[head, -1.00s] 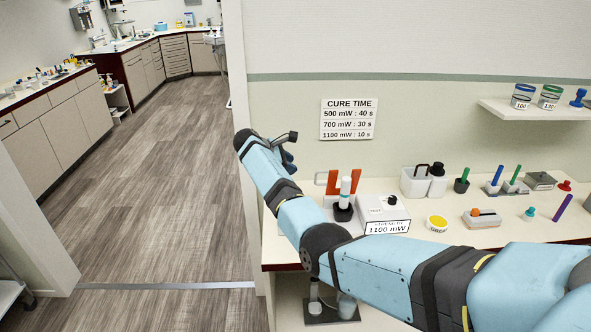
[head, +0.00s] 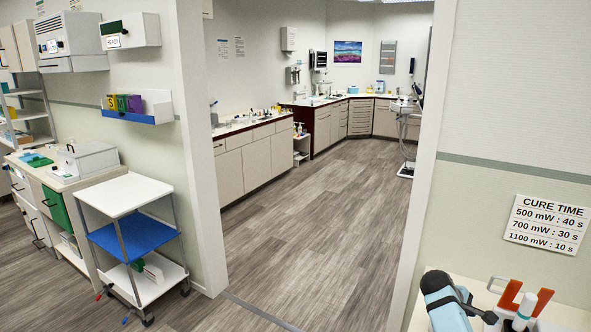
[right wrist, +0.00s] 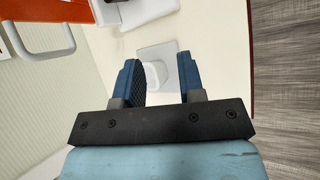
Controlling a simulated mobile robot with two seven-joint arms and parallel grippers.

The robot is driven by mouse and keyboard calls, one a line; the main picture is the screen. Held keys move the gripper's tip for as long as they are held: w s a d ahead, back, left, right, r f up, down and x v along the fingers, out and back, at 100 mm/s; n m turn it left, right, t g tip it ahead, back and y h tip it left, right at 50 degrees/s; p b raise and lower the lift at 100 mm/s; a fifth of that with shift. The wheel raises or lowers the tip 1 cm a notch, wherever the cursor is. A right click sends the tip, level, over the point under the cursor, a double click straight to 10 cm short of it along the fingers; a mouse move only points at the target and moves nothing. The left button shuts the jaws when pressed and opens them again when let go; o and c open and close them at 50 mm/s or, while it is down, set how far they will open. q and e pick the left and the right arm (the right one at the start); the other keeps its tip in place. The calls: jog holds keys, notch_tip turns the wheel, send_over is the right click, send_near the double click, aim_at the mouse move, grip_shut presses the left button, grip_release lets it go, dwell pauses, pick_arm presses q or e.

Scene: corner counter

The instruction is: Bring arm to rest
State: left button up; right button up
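My right gripper (right wrist: 157,66) is open in the right wrist view, with its two blue fingers apart and nothing held between them. Beyond the fingers, lower down, is a white cup-like object (right wrist: 154,76) by a grey plate (right wrist: 160,52); they are apart from the fingers as far as I can tell. In the head view, part of my light-blue right arm shows at the bottom right, beside the counter (head: 436,268); its fingers are not clear there. My left arm and gripper are not in view.
An orange-red holder (head: 536,302) and a white upright device (head: 525,309) stand close to my right arm. A cure time sign (head: 547,225) hangs above. A doorway with open floor (head: 320,220) lies in the middle; a white cart (head: 125,194) stands at the left.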

jog(key=s+a+f+m+t+y, duration=0.1)
jog(key=s+a+f, duration=0.15)
jog(key=s, duration=0.45)
jog(key=s+a+f+m+t+y, duration=0.1)
jog(key=s+a+f, duration=0.15)
jog(key=s, duration=0.45)
jog(key=s+a+f+m+y, duration=0.1)
jog(key=s+a+m, duration=0.1)
jog(key=s+a, duration=0.35)
jog(key=s+a+r+m+t+y, duration=0.1)
jog(key=s+a+r+y, duration=0.25)
jog(key=s, duration=0.75)
jog(key=s+a+r+m+y, duration=0.2)
jog(key=s+a+r, duration=0.25)
jog(key=s, duration=0.55)
jog(key=w+a+f+t+y, duration=0.1)
jog(key=w+a+f+t, duration=0.1)
jog(key=f, duration=0.2)
jog(key=w+a+f+t+y, duration=0.1)
jog(key=a+f+t, duration=0.1)
jog(key=f, duration=0.3)
jog(key=w+a+f+n+t+y, duration=0.1)
jog(key=w+a+f+t, duration=0.1)
jog(key=f+t, duration=0.1)
jog(key=shift+w+a+f+t+p, duration=0.25)
jog(key=shift+w+f+t+p, duration=0.15)
jog(key=shift+f, duration=0.4)
